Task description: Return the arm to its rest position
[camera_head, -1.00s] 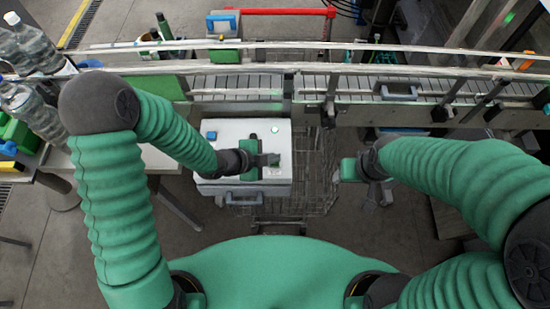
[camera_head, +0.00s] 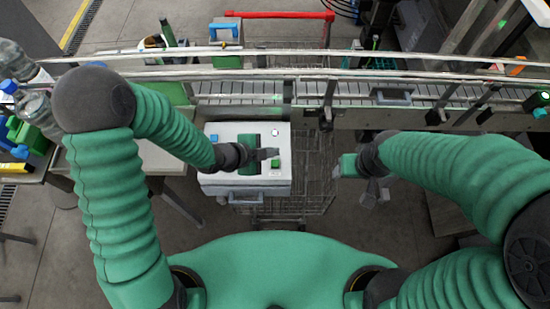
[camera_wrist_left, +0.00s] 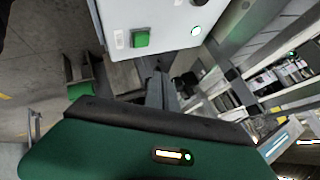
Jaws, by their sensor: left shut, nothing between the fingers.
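My left gripper (camera_head: 268,154) is shut and empty. In the head view it appears over the white control box (camera_head: 225,181), left of the green button (camera_head: 275,163). In the left wrist view its dark fingers (camera_wrist_left: 160,92) are near the middle, with the box (camera_wrist_left: 165,18) and green button (camera_wrist_left: 140,39) above them. The gap between fingers and box is hard to judge. My right gripper (camera_head: 366,172) hangs right of the box, apart from it; its fingers are too small and turned to tell open or shut.
A conveyor (camera_head: 250,88) with metal rails runs across behind the box. A wire cart or rack (camera_head: 315,175) stands beside and beneath the box. Plastic bottles (camera_head: 32,104) stand on a table at the left. A red bar (camera_head: 285,14) lies beyond the conveyor.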

